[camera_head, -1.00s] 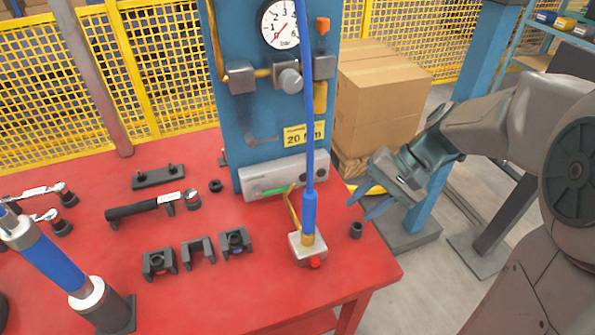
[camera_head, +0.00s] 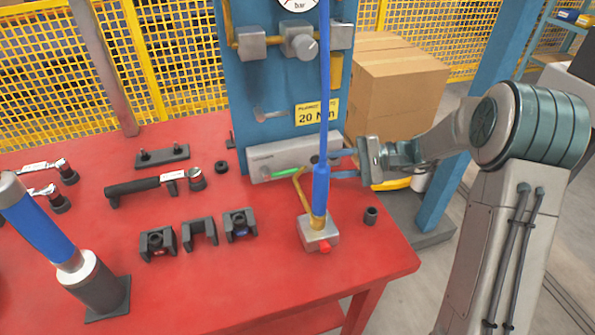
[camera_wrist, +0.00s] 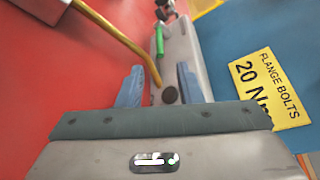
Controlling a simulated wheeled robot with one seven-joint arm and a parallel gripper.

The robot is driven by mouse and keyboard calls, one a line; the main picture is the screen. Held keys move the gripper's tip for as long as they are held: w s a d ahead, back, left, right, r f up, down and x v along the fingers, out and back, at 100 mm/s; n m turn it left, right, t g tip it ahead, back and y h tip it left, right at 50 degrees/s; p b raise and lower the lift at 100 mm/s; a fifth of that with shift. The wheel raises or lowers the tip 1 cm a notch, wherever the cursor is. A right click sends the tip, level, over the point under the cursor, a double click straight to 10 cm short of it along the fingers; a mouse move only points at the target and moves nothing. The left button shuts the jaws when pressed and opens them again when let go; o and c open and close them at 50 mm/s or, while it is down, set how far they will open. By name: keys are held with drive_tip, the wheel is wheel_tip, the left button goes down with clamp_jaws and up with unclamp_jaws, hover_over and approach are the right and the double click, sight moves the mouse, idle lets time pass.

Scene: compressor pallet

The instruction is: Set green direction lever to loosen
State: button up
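The green lever (camera_head: 284,171) lies along the front of a long grey housing (camera_head: 265,155) at the foot of the blue panel. My gripper (camera_head: 340,164) is at the housing's right end, to the right of the lever and apart from it. Its two blue fingers are spread with nothing held. In the wrist view the green lever (camera_wrist: 159,40) shows beyond the open gripper (camera_wrist: 160,85), roughly in line with the gap. A dark round knob or hole (camera_wrist: 170,95) on the housing shows between the fingers.
The upright blue hose (camera_head: 322,110) and a bent yellow tube (camera_head: 301,190) rise from a fitting (camera_head: 319,232) close in front of the housing. A small black socket (camera_head: 371,214) stands near the red table's right edge. Tools and holders lie on the left.

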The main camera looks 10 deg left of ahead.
sight(294, 171)
drive_tip(key=x, duration=0.9)
clamp_jaws()
